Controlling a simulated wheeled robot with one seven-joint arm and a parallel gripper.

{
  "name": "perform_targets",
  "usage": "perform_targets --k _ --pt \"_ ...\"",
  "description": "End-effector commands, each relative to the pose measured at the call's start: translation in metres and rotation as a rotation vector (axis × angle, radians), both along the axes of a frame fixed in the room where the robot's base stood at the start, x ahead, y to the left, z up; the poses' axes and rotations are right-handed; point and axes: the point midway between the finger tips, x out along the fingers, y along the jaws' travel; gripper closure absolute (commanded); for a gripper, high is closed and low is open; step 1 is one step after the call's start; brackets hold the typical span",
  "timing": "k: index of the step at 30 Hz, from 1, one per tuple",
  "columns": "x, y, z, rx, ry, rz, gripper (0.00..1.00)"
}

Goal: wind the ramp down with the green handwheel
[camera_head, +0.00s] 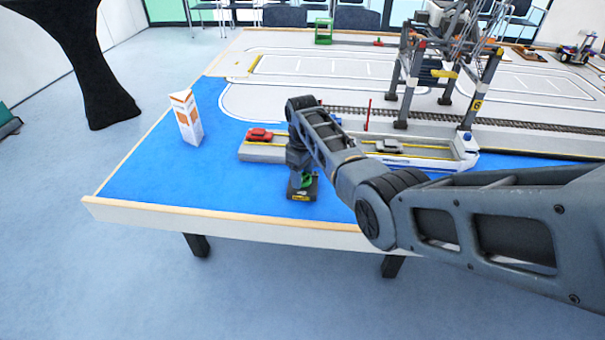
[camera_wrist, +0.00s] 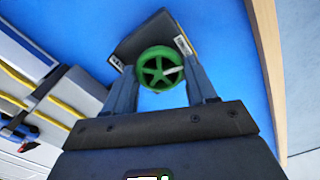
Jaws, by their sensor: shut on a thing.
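The green handwheel (camera_wrist: 147,75) sits on a dark block (camera_wrist: 138,38) with a label on its side. In the head view the handwheel (camera_head: 307,181) shows as a small green patch above the dark block (camera_head: 303,193), mostly behind my arm. My gripper (camera_wrist: 159,67) reaches down over the handwheel, one finger on each side of its rim, and is shut on it. In the head view the fingers are hard to make out. I cannot clearly pick out the ramp; my arm covers the deck between the red car (camera_head: 259,135) and the grey car (camera_head: 390,146).
A grey quay (camera_head: 262,153) and a white ferry (camera_head: 464,150) lie behind the handwheel on the blue tabletop (camera_head: 160,182). An orange-and-white carton (camera_head: 187,118) stands at the left. A gantry crane (camera_head: 409,85) rises behind. The wooden table edge (camera_head: 200,215) is near.

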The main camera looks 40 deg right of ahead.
Motion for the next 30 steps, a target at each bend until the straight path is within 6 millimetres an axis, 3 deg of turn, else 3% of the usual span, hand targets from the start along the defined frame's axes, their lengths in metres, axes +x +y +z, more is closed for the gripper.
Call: perform_targets --k 12,30 --pt "0.0004 0.0001 0.0008 0.0 0.0 0.224 0.74" --pt "0.0003 0.0 0.0008 -0.001 0.0 0.269 0.74"
